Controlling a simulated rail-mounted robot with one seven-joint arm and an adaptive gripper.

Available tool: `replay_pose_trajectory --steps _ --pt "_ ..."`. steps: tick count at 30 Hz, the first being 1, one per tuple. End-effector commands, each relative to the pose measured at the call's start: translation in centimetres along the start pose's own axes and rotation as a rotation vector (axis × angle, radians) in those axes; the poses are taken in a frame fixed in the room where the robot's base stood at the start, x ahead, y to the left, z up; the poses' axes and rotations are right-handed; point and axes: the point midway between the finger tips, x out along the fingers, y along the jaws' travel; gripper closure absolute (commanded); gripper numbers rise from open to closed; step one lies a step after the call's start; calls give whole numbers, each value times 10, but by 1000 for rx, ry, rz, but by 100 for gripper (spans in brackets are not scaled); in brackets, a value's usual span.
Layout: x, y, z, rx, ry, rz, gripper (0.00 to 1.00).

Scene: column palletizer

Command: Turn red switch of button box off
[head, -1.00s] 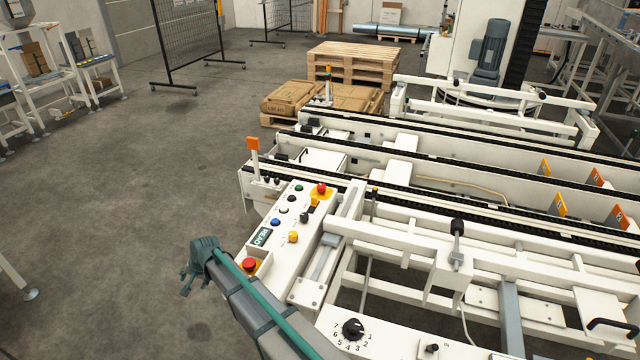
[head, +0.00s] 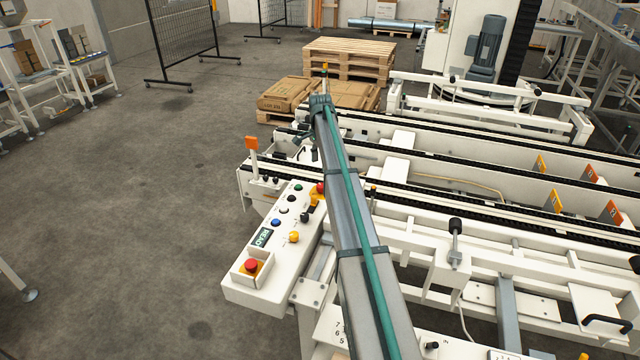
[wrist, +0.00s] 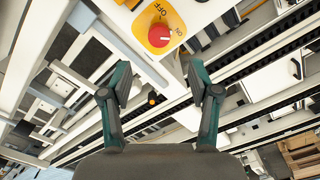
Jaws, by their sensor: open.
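The button box (head: 240,294) is a long white panel in the head view, left of my arm. Its red switch (head: 320,187) is at the far end, partly covered by my arm. In the wrist view the red switch (wrist: 159,35) is a round red knob on a yellow plate, with OFF and ON labels beside it. I cannot tell clearly which label the knob points to. My gripper (wrist: 158,88) is open and empty. Its two fingers are spread below the switch in the picture, apart from it. In the head view the fingers are small, beyond the box.
A red emergency button (head: 251,266) sits at the box's near end, with several other buttons between. An orange-topped post (head: 251,145) stands by the box's far end. White conveyor rails (head: 480,240) fill the right side. Bare floor (head: 120,230) lies to the left.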

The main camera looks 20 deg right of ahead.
Motion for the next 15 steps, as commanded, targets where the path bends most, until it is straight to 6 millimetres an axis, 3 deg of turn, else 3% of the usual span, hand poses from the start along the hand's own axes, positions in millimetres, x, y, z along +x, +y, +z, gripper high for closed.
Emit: replay_pose_trajectory --steps 5,15 --pt "9 3 -4 9 0 7 39" --pt "64 2 -4 7 -1 5 39"
